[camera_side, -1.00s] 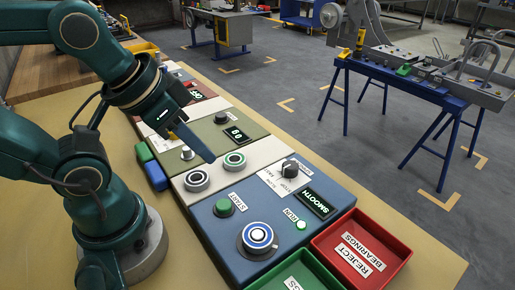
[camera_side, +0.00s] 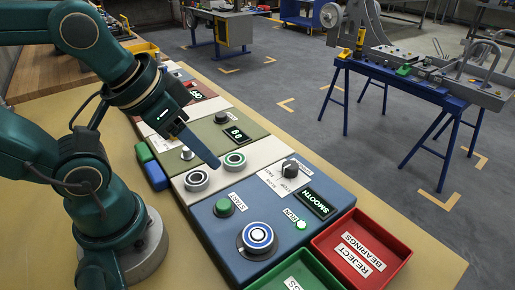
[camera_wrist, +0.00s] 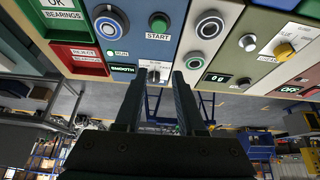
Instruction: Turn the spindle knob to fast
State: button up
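The spindle knob (camera_side: 290,168) is a dark round knob on a white label at the blue panel's far edge. Its label print is too small to read surely, and I cannot tell its pointer direction. In the wrist view the knob (camera_wrist: 154,75) shows between the fingertips. My gripper (camera_side: 214,163) hangs over the panels, left of the knob and apart from it. The wrist view shows my gripper (camera_wrist: 158,78) open and empty, with a gap between its fingers. The display (camera_side: 317,204) reads SMOOTH, and the RUN lamp (camera_side: 301,225) glows green.
The blue panel also carries a green START button (camera_side: 223,207) and a blue-and-white ringed disc (camera_side: 257,237). Two ringed round parts (camera_side: 235,160) lie near my fingertips. A red REJECT BEARINGS tray (camera_side: 385,268) and a green tray (camera_side: 296,276) stand in front.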

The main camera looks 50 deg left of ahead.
jog(key=o, duration=0.4)
jog(key=shift+r+n, duration=0.3)
jog(key=shift+n, duration=0.1)
jog(key=w+r+n, duration=0.3)
jog(key=w+r, duration=0.1)
jog(key=w, duration=0.1)
jog(key=n+g, duration=0.4)
jog(key=g, duration=0.2)
send_over(291, 164)
notch_tip(291, 164, down, 11)
jog(key=shift+s+f, duration=0.1)
jog(key=shift+f, duration=2.5)
grip_shut()
